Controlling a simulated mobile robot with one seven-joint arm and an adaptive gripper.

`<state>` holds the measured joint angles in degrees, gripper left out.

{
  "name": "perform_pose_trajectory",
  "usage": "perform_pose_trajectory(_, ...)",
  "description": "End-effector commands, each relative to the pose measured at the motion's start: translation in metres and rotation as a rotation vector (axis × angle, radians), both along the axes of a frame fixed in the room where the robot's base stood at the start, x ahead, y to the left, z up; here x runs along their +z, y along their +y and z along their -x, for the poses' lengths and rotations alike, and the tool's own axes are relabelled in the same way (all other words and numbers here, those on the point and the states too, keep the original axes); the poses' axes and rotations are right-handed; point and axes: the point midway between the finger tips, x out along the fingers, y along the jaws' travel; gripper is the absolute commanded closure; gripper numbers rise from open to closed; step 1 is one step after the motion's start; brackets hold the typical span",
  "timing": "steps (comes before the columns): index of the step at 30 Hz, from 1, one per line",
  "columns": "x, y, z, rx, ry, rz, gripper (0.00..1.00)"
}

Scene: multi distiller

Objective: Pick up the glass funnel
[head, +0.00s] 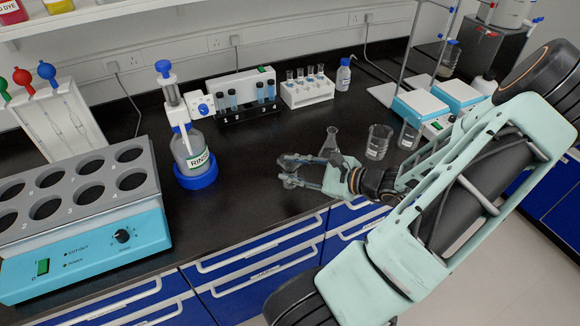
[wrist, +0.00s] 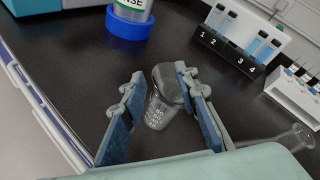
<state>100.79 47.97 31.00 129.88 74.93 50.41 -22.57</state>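My gripper (head: 287,171) reaches low over the black bench top, in front of the conical flask (head: 331,141). In the wrist view my gripper (wrist: 160,88) is open, with its two blue-padded fingers well apart. A small clear glass vessel (wrist: 160,108) with white markings shows between the fingers, wide at the top and narrower below. The right finger overlaps its edge in the picture; I cannot tell whether they touch. In the head view this vessel is hard to make out among the fingers. I cannot tell any glass piece for certain as a funnel.
A rinse bottle (head: 193,150) on a blue base stands left of my gripper. Beakers (head: 378,142) stand to its right. A tube block (head: 245,97) and a white rack (head: 307,92) are behind. A heating block (head: 85,215) fills the left.

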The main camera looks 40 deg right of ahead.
Motion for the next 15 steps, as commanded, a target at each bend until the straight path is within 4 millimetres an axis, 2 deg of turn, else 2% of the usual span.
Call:
perform_pose_trajectory(3,-0.0035,0.0045,-0.0104,0.002,0.0,-0.002,0.72)
perform_pose_trajectory(11,-0.0048,0.0046,-0.0121,0.0,0.001,0.0,0.72)
perform_pose_trajectory(15,-0.0047,0.0047,-0.0119,0.001,0.001,0.0,0.87)
